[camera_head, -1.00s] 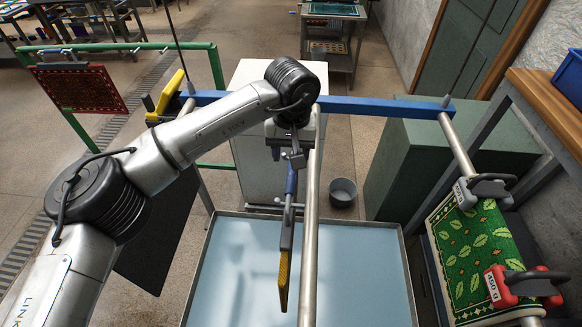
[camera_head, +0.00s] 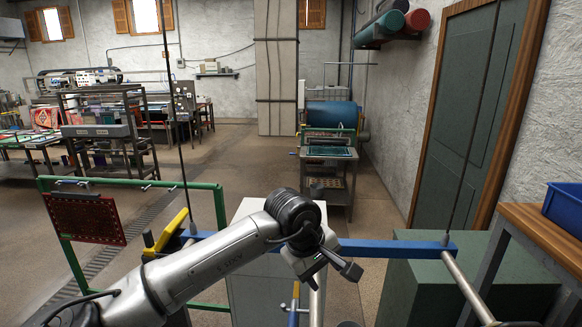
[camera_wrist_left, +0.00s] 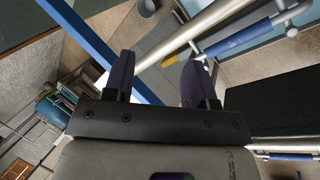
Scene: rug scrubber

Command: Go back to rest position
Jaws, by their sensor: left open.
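My left arm comes in from the left in the head view, and its gripper (camera_head: 335,270) is in front of the blue crossbar (camera_head: 385,248). In the left wrist view the two dark fingers (camera_wrist_left: 158,74) are apart with nothing between them. A blue-handled tool (camera_wrist_left: 238,42) lies beside a metal pipe there, clear of the fingers. Part of a blue and yellow tool (camera_head: 294,304) shows below the gripper in the head view; its lower part is cut off. My right gripper is not in view.
A green frame holds a red rug (camera_head: 85,218) at left. A yellow piece (camera_head: 165,236) sits at the crossbar's left end. A green cabinet (camera_head: 440,285), a wooden bench (camera_head: 545,228) and a blue bin (camera_head: 565,207) stand at right. The floor behind the crossbar has free room.

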